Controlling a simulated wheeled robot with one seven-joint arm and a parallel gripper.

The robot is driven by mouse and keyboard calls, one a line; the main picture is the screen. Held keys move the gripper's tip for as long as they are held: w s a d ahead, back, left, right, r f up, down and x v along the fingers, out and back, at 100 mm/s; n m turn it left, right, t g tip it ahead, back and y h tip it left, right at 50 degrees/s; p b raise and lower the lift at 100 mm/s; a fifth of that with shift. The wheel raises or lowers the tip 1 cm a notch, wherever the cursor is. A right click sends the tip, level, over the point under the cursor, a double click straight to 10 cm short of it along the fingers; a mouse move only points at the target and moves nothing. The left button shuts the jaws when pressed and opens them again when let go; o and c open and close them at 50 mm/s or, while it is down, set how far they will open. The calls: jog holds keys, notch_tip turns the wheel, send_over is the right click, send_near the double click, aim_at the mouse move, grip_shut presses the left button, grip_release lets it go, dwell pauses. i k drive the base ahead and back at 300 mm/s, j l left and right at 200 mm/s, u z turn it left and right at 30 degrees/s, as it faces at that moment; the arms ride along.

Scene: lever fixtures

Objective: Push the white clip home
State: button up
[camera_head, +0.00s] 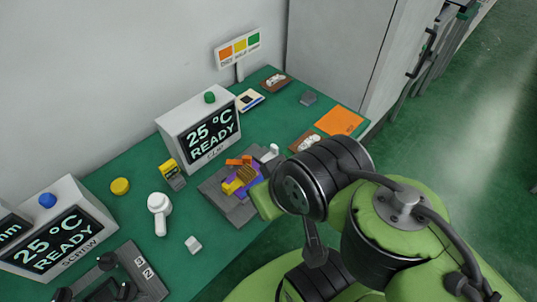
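A dark grey fixture (238,211) sits on the green bench in front of the CLIP display box. It bears a purple part, a yellow part (232,187) and an orange part (238,162). A small white upright piece (270,152) at the fixture's back right looks like the white clip; how far it is seated cannot be told. The green end of my arm, with my gripper (262,199), is at the fixture's right edge. My fingers cannot be made out clearly, and whether they touch anything cannot be told.
The CLIP display box (199,130) reads 25 °C READY and stands close behind the fixture. An orange sheet (339,121) and a tray with white pieces (306,142) lie to the right.

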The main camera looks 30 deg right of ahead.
aim_at(274, 152)
jog(key=l+u, duration=0.55)
jog(key=u, duration=0.15)
jog(key=l+u, duration=0.35)
jog(key=j, duration=0.1)
